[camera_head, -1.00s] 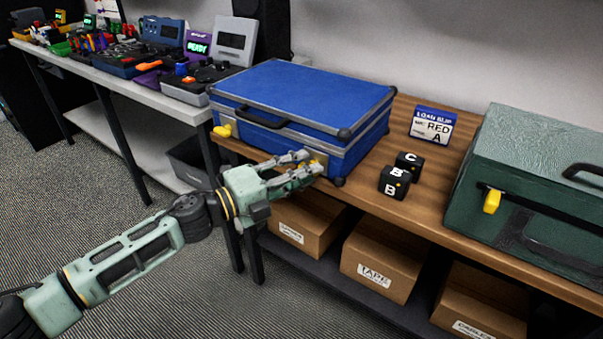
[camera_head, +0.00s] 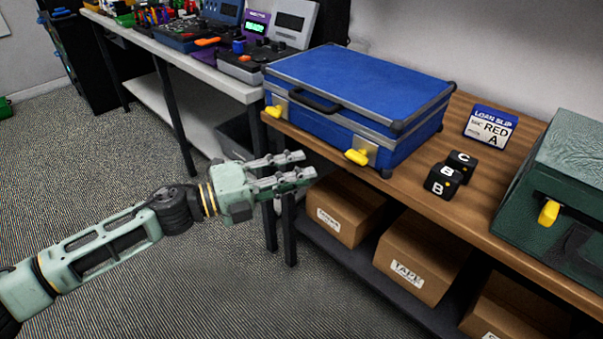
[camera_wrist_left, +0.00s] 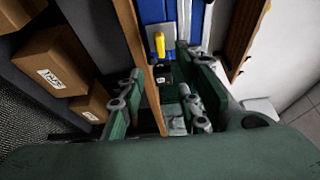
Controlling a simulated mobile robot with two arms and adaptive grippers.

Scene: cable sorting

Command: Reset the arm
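My left arm comes in from the left, and my left gripper (camera_head: 307,165) hangs in front of the wooden bench's front edge, apart from the blue case. Its fingers are spread and nothing is between them. The wrist view also shows the open left gripper (camera_wrist_left: 163,105). The blue case (camera_head: 360,85) lies closed on the bench, with a yellow latch (camera_head: 275,111) at its left front and another yellow latch (camera_head: 357,157) at its right front, clear of the gripper. One yellow latch (camera_wrist_left: 160,44) shows in the wrist view. My right gripper is not in view.
A white table (camera_head: 190,65) with devices is behind.

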